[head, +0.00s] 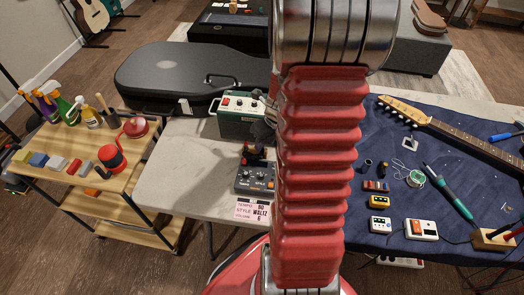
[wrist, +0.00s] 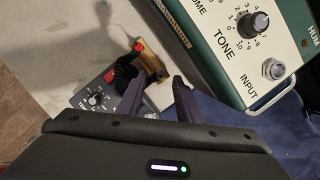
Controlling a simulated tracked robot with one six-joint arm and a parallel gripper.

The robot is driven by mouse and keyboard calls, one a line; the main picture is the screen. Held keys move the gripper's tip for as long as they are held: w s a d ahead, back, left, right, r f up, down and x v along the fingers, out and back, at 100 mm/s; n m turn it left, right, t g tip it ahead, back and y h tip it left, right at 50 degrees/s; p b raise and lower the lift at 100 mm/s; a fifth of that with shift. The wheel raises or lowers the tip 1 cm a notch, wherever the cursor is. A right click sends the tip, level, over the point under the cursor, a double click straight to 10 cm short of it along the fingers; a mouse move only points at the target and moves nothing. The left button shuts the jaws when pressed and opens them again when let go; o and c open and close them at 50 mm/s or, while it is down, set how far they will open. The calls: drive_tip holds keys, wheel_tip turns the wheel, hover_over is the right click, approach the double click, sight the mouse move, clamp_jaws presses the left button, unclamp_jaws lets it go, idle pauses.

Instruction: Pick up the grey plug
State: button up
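I cannot clearly make out a grey plug in either view. My gripper (wrist: 158,82) shows in the wrist view with two dark fingers apart and nothing visibly held between them. Beyond the fingertips are a black coil-like thing (wrist: 121,74) with red parts and a tan-gold piece (wrist: 152,62), beside a grey control box (wrist: 92,102). The green amplifier (wrist: 222,60) with its input socket (wrist: 273,69) is to the right of the fingers. In the head view my red arm hides much of the middle, including most of the gripper.
The amplifier (head: 238,128) and grey box (head: 256,182) stand on the white table (head: 185,165), near a pink card (head: 254,210). A black guitar case (head: 175,72) is behind. A navy mat (head: 465,130) at right holds a guitar neck, pedals and tools. A wooden cart (head: 50,138) stands left.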

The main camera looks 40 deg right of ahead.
sight(263, 150)
drive_tip(key=shift+x, duration=1.25)
drive_tip(key=shift+c, duration=0.5)
clamp_jaws()
